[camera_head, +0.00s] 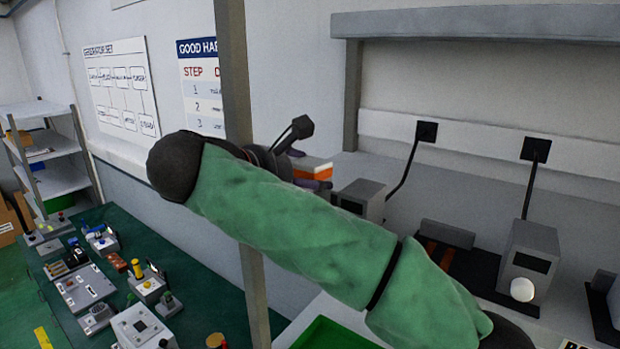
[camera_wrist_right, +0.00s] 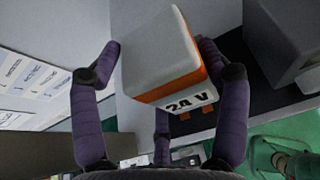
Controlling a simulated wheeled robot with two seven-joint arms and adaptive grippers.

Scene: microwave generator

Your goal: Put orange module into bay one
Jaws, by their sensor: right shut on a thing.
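The orange module (camera_wrist_right: 160,55) has a grey body, an orange band and a "24 V" label. In the right wrist view it sits between the purple fingers of my right gripper (camera_wrist_right: 160,80), which is shut on it. In the head view, a part of the orange module (camera_head: 316,170) shows behind my green-sleeved right arm, beside the right gripper (camera_head: 300,165). A dark bay (camera_head: 447,250) with orange-brown strips lies on the bench to the right, partly covered by my arm. I cannot read which bay carries number one. My left gripper is not in view.
Grey boxes (camera_head: 530,250) with black cables stand on the bench at the right. A vertical post (camera_head: 240,120) stands close behind my arm. A green tray (camera_head: 330,335) is at the bottom. A green table (camera_head: 200,270) with several devices lies at the left.

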